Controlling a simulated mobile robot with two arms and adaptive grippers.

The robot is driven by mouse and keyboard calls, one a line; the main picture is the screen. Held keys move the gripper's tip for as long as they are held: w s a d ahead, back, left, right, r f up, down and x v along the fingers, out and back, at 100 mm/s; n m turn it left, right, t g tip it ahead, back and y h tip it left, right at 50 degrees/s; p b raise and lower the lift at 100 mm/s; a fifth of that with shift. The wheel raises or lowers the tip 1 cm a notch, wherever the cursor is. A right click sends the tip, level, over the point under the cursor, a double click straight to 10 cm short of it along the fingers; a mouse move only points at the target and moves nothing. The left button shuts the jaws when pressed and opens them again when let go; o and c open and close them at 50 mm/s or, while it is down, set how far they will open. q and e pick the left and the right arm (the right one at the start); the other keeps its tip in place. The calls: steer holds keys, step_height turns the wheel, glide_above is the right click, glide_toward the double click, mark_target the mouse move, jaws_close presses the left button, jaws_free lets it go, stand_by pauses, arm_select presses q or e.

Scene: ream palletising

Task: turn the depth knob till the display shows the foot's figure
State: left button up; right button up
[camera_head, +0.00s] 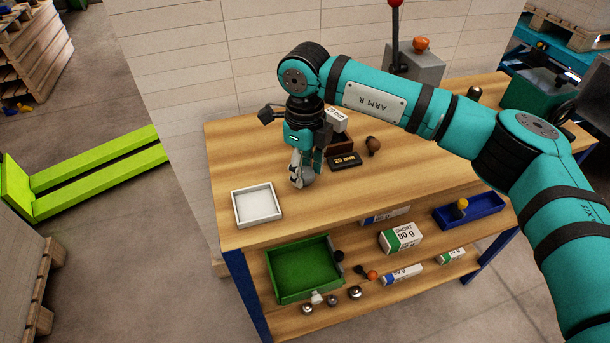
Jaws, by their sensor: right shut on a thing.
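My right gripper (304,178) points down over the left part of the wooden bench and is shut on a grey rounded thing (309,180), which looks like the depth knob; the fingers hide part of it. Just right of it is a small black display (345,161) with yellow figures that appear to read 29 mm. A white block (337,118) with small dark print, perhaps a 20, shows behind the gripper, above a dark brown block (341,144). I cannot tell which thing is the foot. My left gripper is not in view.
A white tray (237,210) lies left of the gripper, a brown round-topped thing (374,146) right of the display. A grey box with a red-tipped lever (415,66) stands behind. The lower shelf (330,318) holds a green tray (275,282), ream packs and a blue tray (487,211).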

mark_target(305, 172)
steer(key=shift+n+b, duration=0.3)
steer(key=shift+n, duration=0.1)
stand_by(0.3)
steer(key=o, duration=1.2)
steer(key=shift+r, duration=0.15)
step_height(305, 172, up, 12)
steer(key=shift+f, duration=0.1)
